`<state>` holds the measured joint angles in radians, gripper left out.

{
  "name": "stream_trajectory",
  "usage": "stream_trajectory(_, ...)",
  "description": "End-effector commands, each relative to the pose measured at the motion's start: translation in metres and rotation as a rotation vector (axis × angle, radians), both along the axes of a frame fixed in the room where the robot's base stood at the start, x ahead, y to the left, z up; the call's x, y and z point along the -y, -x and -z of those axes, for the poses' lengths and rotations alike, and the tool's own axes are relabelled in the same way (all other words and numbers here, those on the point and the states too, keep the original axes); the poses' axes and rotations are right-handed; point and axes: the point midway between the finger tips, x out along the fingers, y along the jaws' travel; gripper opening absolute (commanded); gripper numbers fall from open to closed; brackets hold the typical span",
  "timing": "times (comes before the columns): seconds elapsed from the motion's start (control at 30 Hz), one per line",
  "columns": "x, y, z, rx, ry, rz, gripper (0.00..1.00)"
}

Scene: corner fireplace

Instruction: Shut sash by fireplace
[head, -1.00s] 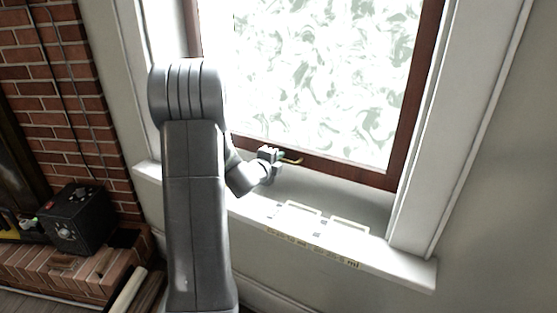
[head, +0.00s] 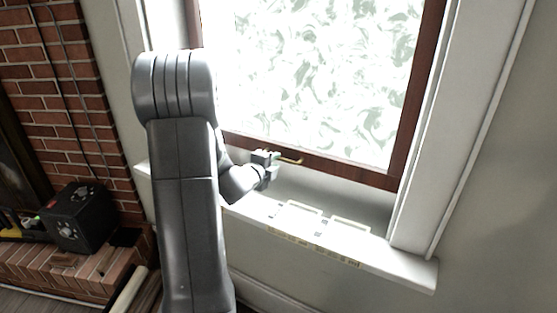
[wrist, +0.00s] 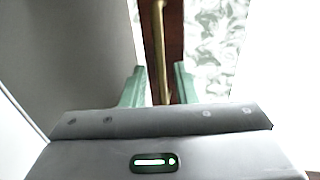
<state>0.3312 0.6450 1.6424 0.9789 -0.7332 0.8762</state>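The window sash has a dark red-brown frame (head: 340,170) around bright patterned glass (head: 320,80). Its bottom rail sits above and behind the white sill, with a shaded strip of sill below. A brass handle (head: 290,160) is on the bottom rail, its left part hidden by my gripper. My gripper (head: 273,162) is beside the left end of the handle. In the wrist view my gripper (wrist: 158,88) has its two green fingers apart. The brass handle (wrist: 160,45) runs between them in the picture against the brown rail (wrist: 175,50). I cannot tell whether they touch.
White sill (head: 408,270) with pale flat pieces (head: 350,228) on it lies below the sash. White casing (head: 430,150) stands at the right. A brick fireplace (head: 95,110) and a black box (head: 78,217) on its brick hearth are at the left.

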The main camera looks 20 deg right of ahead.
Motion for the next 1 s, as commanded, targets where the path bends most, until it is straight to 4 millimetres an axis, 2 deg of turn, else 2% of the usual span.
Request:
stream_trajectory(0.2, -0.042, 0.030, -0.012, 0.000, -0.001, -0.004, 0.27)
stream_trajectory(0.4, -0.068, 0.049, -0.018, 0.000, -0.003, -0.003, 0.27)
stream_trajectory(0.6, -0.077, 0.057, -0.019, -0.001, -0.002, 0.000, 0.27)
stream_trajectory(0.83, -0.077, 0.057, -0.019, -0.001, -0.002, 0.000, 0.27)
stream_trajectory(0.87, -0.077, 0.057, -0.019, -0.001, -0.002, 0.000, 0.25)
stream_trajectory(1.0, -0.078, 0.051, -0.027, -0.030, 0.008, -0.039, 0.00)
